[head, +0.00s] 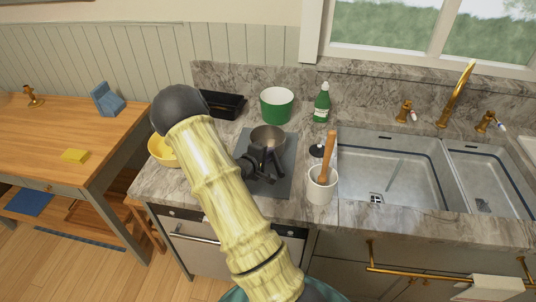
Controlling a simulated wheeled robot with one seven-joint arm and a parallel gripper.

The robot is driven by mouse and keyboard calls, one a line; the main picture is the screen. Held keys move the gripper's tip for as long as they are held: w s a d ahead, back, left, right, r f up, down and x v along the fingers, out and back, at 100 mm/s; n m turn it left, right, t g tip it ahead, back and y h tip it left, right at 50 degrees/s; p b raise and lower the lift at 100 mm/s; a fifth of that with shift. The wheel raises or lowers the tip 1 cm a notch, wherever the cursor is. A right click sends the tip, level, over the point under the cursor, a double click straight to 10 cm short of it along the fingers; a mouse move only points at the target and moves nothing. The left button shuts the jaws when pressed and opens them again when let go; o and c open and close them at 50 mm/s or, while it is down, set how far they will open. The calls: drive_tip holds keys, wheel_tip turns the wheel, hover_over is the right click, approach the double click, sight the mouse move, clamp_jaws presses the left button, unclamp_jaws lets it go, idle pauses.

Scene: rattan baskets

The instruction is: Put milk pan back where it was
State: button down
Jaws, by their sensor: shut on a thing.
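A small metal milk pan (268,135) is above or on the dark grey mat (284,182) on the marble counter. Its bowl shows at the far end of my arm. My gripper (261,158) is at the near side of the pan, shut on it, apparently at its handle. The handle and the fingertips are mostly hidden in the dark parts of my gripper. I cannot tell whether the pan touches the mat.
A green pot (277,106), a green bottle (322,102) and a black tray (222,104) stand behind. A white crock (321,187) with a wooden tool is right, before the sink (380,165). A yellow bowl (162,150) is left, near a wooden table (60,133).

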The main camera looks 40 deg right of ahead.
drive_tip(key=shift+a+r, duration=0.1)
drive_tip(key=c, duration=1.4)
unclamp_jaws()
drive_tip(key=shift+o, duration=0.2)
drive_tip(key=v, duration=1.2)
drive_tip(key=shift+b, duration=0.45)
